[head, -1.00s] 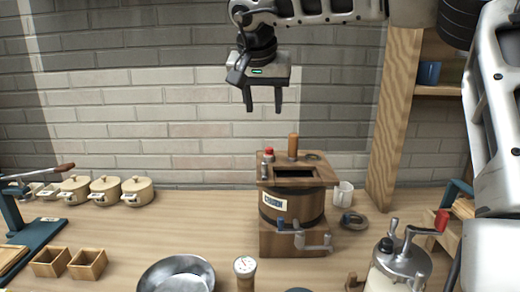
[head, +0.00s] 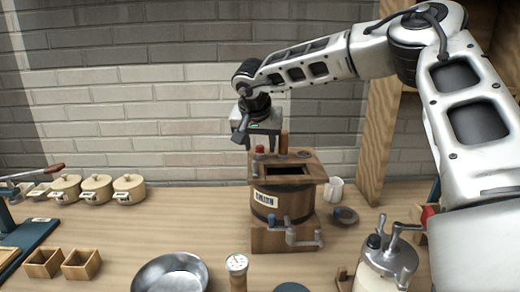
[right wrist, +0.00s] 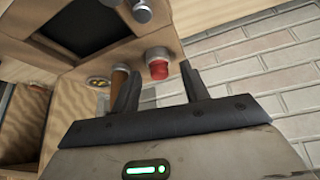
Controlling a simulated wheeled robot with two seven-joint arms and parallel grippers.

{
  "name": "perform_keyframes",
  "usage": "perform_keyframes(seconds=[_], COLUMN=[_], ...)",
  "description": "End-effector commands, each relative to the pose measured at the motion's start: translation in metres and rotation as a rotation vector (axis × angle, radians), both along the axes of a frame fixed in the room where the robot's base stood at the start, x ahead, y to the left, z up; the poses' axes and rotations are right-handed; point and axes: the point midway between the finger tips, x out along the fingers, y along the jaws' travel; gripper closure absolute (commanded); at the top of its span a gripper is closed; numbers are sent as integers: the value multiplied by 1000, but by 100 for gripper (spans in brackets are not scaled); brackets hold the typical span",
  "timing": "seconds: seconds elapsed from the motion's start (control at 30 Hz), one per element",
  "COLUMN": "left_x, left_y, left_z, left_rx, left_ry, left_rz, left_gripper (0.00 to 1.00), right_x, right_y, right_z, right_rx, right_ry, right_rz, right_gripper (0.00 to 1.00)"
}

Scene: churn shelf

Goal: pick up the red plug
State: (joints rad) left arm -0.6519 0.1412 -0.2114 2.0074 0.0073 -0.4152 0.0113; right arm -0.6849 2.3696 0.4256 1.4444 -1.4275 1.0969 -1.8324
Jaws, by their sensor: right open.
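The red plug (head: 259,149) stands on the wooden top of the churn (head: 285,203), at its back left corner. My right gripper (head: 264,143) is open and empty, pointing down at the churn top. In the right wrist view the red plug appears between the two fingers of my right gripper (right wrist: 158,85), just beyond the tips; no contact shows. My left gripper is out of view.
A wooden peg (head: 284,140) stands close to the right of the plug. A white mug (head: 334,189) and a dark ring (head: 345,216) lie right of the churn. A steel bowl (head: 170,275) and a gauge (head: 237,264) are in front. Lidded pots (head: 96,188) stand left.

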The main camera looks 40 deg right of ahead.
Motion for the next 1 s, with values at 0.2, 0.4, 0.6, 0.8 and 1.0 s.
perform_keyframes(seconds=[0.2,0.4,0.6,0.8,1.0], left_x=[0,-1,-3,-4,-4], left_y=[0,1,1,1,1], left_z=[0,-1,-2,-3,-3], left_rx=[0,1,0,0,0], left_ry=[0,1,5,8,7], left_rz=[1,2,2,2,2], left_gripper=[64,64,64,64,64], right_x=[0,0,0,0,1], right_y=[0,0,0,0,0], right_z=[0,0,0,4,25], right_rx=[-1,-1,-1,-1,-1], right_ry=[-1,-1,-1,-2,-5], right_rz=[0,0,0,-1,-3], right_gripper=[66,100,100,100,100])
